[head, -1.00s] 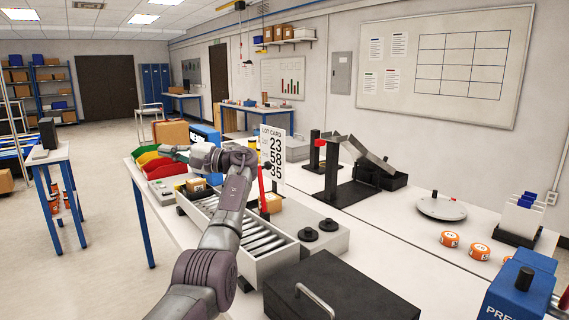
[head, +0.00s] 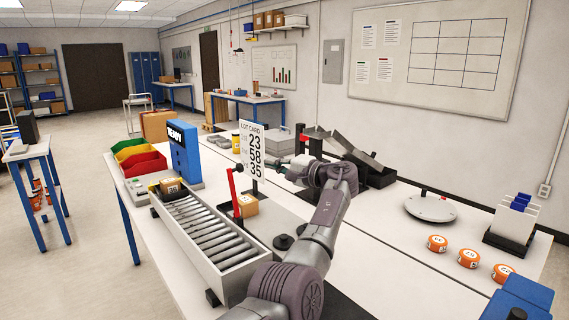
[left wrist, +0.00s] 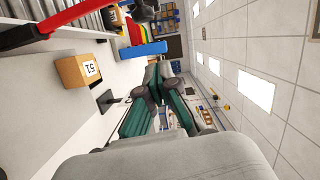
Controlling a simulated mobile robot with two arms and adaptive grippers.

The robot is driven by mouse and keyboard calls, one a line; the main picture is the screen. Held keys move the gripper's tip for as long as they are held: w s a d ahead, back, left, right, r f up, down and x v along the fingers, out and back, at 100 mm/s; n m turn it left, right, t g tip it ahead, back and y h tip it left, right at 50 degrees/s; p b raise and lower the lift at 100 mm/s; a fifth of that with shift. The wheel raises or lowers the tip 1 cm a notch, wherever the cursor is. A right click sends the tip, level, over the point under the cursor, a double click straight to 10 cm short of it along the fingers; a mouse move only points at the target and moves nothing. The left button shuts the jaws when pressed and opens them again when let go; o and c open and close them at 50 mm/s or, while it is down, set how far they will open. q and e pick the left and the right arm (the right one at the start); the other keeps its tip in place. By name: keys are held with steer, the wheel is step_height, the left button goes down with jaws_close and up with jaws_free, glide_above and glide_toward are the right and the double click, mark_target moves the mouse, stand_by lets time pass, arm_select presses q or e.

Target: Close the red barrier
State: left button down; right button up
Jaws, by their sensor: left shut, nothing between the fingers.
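The red barrier (head: 232,190) is a thin red arm standing near upright beside the roller conveyor, in front of the lot card's lower left. A red bar, seemingly the barrier (left wrist: 70,18), crosses the top left of the left wrist view. My left gripper (head: 275,161) is shut and empty, pointing left over the table just right of the card, apart from the barrier. Its dark green fingers (left wrist: 160,75) fill the middle of the left wrist view. My right gripper is not in view.
The roller conveyor (head: 217,239) carries a small box (head: 170,186) at its far end. Another box (head: 246,205) sits by the barrier. The lot card (head: 251,152) stands between barrier and gripper. A blue READY unit (head: 183,150) and coloured bins (head: 144,163) stand beyond.

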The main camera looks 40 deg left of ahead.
arm_select(q)
steer(key=s+a+p, duration=0.2)
steer(key=a, duration=0.1)
steer(key=s+a+f+p, duration=0.1)
steer(key=a, duration=0.1)
steer(key=shift+s, duration=0.1)
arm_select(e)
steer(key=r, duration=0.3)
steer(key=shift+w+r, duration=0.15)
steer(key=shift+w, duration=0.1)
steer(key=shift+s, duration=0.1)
